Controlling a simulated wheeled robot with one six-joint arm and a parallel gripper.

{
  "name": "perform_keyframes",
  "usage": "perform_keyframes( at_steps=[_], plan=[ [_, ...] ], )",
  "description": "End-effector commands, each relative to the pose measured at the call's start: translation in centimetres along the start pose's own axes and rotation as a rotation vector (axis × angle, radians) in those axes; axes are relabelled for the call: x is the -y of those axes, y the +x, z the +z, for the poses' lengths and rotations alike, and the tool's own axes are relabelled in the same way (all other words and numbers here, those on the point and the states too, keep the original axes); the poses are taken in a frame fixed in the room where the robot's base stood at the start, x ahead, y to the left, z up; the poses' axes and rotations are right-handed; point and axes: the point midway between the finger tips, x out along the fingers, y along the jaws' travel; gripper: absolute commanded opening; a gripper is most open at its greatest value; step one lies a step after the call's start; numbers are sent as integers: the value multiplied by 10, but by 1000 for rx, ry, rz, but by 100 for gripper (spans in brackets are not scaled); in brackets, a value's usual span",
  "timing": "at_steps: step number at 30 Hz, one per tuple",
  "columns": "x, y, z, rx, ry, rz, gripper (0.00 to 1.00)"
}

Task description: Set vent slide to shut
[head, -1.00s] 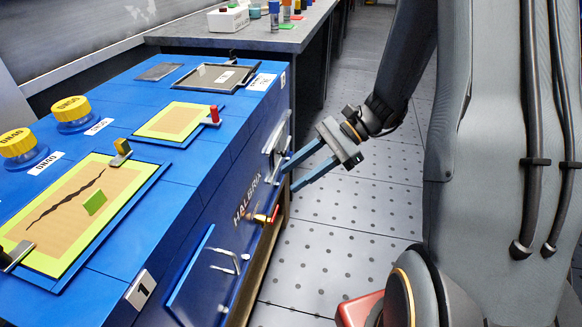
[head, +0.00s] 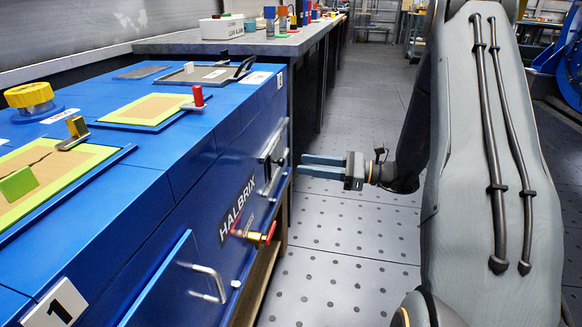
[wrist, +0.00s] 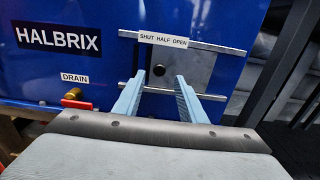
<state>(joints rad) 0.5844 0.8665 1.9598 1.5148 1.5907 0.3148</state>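The vent slide (wrist: 188,68) is a grey metal plate between two rails on the blue cabinet's side, with a dark round knob (wrist: 158,70) near its left end. Above it a label (wrist: 163,39) reads SHUT HALF OPEN. The knob sits below the label, roughly under HALF; its exact setting is hard to tell. In the head view the slide (head: 273,150) is seen edge-on. My gripper (wrist: 156,82) is open and empty, pointing at the slide with its fingers on either side of the knob in the picture. In the head view my gripper (head: 303,166) is just off the panel.
A DRAIN valve with a red handle (wrist: 76,104) and brass body sticks out low, left of my gripper. A bar handle (head: 208,282) projects from a nearer door. A grey bench (head: 240,42) stands behind the cabinet. The perforated floor (head: 340,240) on the right is clear.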

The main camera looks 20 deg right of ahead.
Motion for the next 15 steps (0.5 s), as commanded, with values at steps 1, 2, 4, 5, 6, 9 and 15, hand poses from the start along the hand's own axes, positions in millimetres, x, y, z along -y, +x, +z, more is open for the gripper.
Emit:
perform_keyframes(
  at_steps=[1, 2, 4, 5, 6, 9, 15],
  plan=[
    [-1, 10, -1, 0, 0, 3, 37],
    [-1, 15, -1, 0, 0, 4, 37],
    [-1, 26, -2, 0, 0, 4, 37],
    [-1, 30, -2, 0, 0, 3, 37],
    [-1, 36, -2, -1, 0, 4, 37],
    [0, 46, -1, -1, -1, 2, 37],
    [0, 55, -1, -1, 0, 1, 37]
  ],
)
